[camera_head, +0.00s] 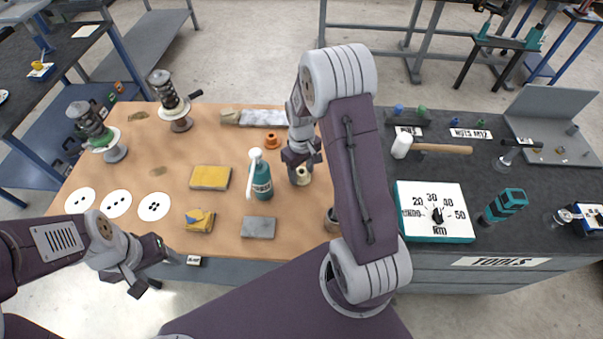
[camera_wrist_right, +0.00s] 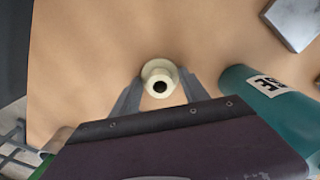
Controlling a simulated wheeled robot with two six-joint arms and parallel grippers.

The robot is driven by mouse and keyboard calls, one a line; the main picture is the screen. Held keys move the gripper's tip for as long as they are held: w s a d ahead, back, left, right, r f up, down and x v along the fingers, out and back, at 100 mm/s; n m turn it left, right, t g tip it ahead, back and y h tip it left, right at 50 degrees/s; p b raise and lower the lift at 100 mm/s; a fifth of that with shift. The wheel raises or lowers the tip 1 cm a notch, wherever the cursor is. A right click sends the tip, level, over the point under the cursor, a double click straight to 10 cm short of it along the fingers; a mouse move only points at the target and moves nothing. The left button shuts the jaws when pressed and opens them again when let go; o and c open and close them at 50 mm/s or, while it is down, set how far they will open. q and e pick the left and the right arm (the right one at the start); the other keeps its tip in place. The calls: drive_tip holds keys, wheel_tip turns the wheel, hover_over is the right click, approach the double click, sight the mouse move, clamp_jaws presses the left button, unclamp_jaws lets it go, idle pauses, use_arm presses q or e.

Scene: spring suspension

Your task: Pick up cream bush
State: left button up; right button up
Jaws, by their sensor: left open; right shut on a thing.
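The cream bush (camera_wrist_right: 160,70) is a small pale ring-shaped piece with a dark hole, seen from above in the right wrist view. My right gripper (camera_wrist_right: 160,88) has a finger on each side of it and is shut on it. In the head view my right gripper (camera_head: 302,166) is over the wooden bench top, with the cream bush (camera_head: 304,174) partly hidden by it. I cannot tell whether the bush still touches the bench. My left gripper (camera_head: 155,276) is open and empty, in front of the bench's near edge.
A teal bottle (camera_head: 261,181) stands left of my right gripper, with an orange bush (camera_head: 271,141) behind it. A yellow block (camera_head: 210,178), a grey block (camera_head: 258,228) and three white discs (camera_head: 116,204) lie on the bench. A dark tool table with a dial box (camera_head: 437,212) is on the right.

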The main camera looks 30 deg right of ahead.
sight(301, 171)
drive_tip(key=shift+r, duration=0.6)
wheel_tip(301, 171, up, 3)
drive_tip(key=shift+w, duration=0.1)
drive_tip(key=s+r, duration=0.6)
drive_tip(key=s, duration=0.6)
drive_tip(key=shift+d+r+p, duration=0.3)
drive_tip(key=shift+r, duration=0.1)
